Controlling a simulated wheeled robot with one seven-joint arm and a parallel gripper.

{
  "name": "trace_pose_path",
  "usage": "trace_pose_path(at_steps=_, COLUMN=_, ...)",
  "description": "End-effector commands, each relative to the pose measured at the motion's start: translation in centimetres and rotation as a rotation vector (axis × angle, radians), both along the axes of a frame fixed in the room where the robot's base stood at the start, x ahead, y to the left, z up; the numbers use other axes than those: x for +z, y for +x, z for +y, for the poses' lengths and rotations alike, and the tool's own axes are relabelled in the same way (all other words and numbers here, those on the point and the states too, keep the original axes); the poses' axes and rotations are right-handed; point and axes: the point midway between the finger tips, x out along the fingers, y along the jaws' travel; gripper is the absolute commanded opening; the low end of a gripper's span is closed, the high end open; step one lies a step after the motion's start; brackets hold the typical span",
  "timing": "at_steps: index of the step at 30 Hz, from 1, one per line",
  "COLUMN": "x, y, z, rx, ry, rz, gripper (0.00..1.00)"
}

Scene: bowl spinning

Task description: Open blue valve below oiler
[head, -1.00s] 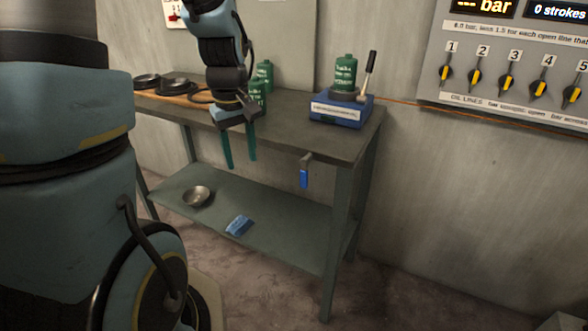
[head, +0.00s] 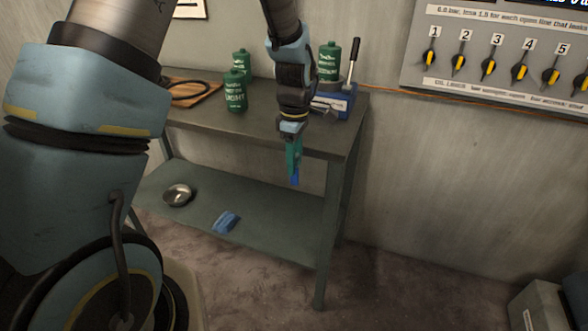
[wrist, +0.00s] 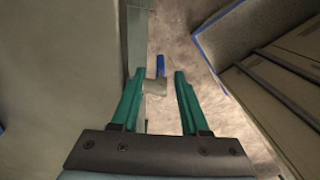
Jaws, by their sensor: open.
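The oiler is a blue box (head: 346,101) with a green can (head: 329,62) and an upright lever, near the right end of the bench top in the head view. My arm hides part of it. The valve's blue handle (head: 295,179) hangs below the bench's front edge, mostly hidden behind my fingers. In the wrist view the handle (wrist: 161,66) and the pale valve body (wrist: 155,88) lie between my two green fingers, with a gap on either side. My gripper (head: 293,166) is open, pointing down at the valve; its fingers also show in the wrist view (wrist: 159,74).
The lower shelf (head: 270,206) holds a metal bowl (head: 178,195) and a blue cloth-like item (head: 225,222). A panel of numbered knobs (head: 489,68) hangs on the right wall.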

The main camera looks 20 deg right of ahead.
Motion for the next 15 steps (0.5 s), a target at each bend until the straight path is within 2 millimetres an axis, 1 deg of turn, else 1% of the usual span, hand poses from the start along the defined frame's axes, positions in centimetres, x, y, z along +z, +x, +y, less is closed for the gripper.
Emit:
trace_pose_path(at_steps=1, x=-0.8, y=0.0, z=0.1, rx=0.001, ry=0.003, rz=0.003, gripper=0.45)
trace_pose_path(at_steps=3, x=-1.8, y=0.0, z=0.1, rx=0.002, ry=0.002, rz=0.002, gripper=0.45)
trace_pose_path(at_steps=6, x=-2.9, y=0.0, z=0.1, rx=0.001, ry=0.001, rz=0.001, gripper=0.45)
trace_pose_path(at_steps=10, x=-3.6, y=0.0, z=0.0, rx=0.0, ry=0.0, rz=0.0, gripper=0.45)
trace_pose_path(at_steps=15, x=-3.8, y=0.0, z=0.0, rx=0.0, ry=-0.001, rz=-0.001, gripper=0.45)
